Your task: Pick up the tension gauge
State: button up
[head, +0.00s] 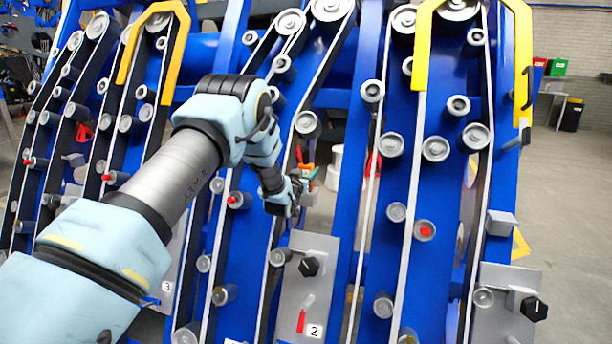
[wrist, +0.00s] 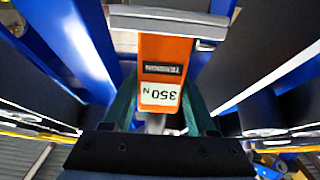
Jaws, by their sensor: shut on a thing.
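The tension gauge (wrist: 165,60) is an orange block with a dark label and a white label reading 350 N, upside down in the wrist view. My gripper (wrist: 160,108) is shut on it, with a dark green finger on each side. A grey bar (wrist: 168,22) crosses in front of the gauge's far end; I cannot tell whether they touch. In the head view, my gripper (head: 297,190) is small at the middle, between blue frame members. The orange gauge (head: 306,171) shows only partly beside it.
Blue chassis panels carry belts and grey rollers (head: 435,149) on both sides of my arm. A grey plate (head: 307,265) marked 2, with a black knob, stands below my gripper. Yellow guards (head: 422,60) arch over the belts. Open floor (head: 570,200) lies at the right.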

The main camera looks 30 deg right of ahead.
grip_shut()
jog(key=shift+r, duration=0.1)
